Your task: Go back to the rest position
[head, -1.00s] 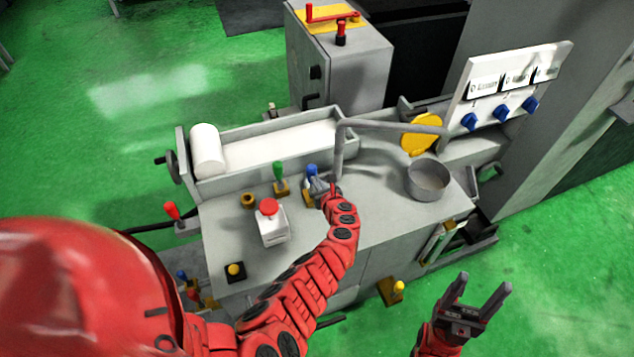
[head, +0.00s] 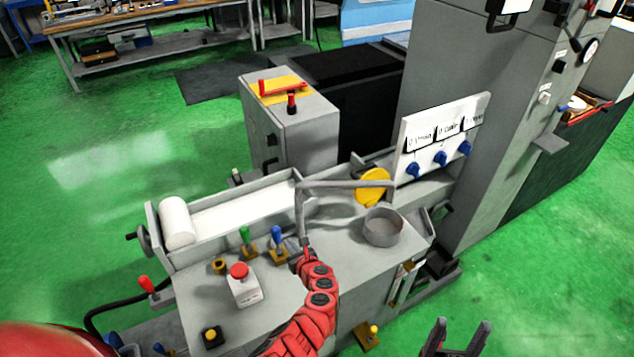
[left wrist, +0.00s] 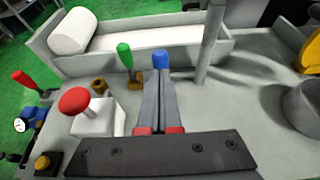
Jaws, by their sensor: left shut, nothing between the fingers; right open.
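My left gripper (head: 303,250) is over the grinder's worktop (head: 272,300), just right of the blue-knobbed lever (head: 278,236). In the left wrist view its fingers (left wrist: 161,100) are together with nothing between them, and the blue knob (left wrist: 160,58) shows just beyond the tips. I cannot tell whether they touch it. The green-knobbed lever (head: 245,238) stands to the left. My right gripper (head: 455,338) is open and empty at the bottom edge of the head view, over the green floor, clear of the machine.
A red emergency button on a white box (head: 243,286), a bent grey pipe (head: 345,184) and a round grey cup (head: 382,228) stand on the worktop near my left arm. A panel with blue knobs (head: 441,140) is behind. Open green floor (head: 545,270) lies to the right.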

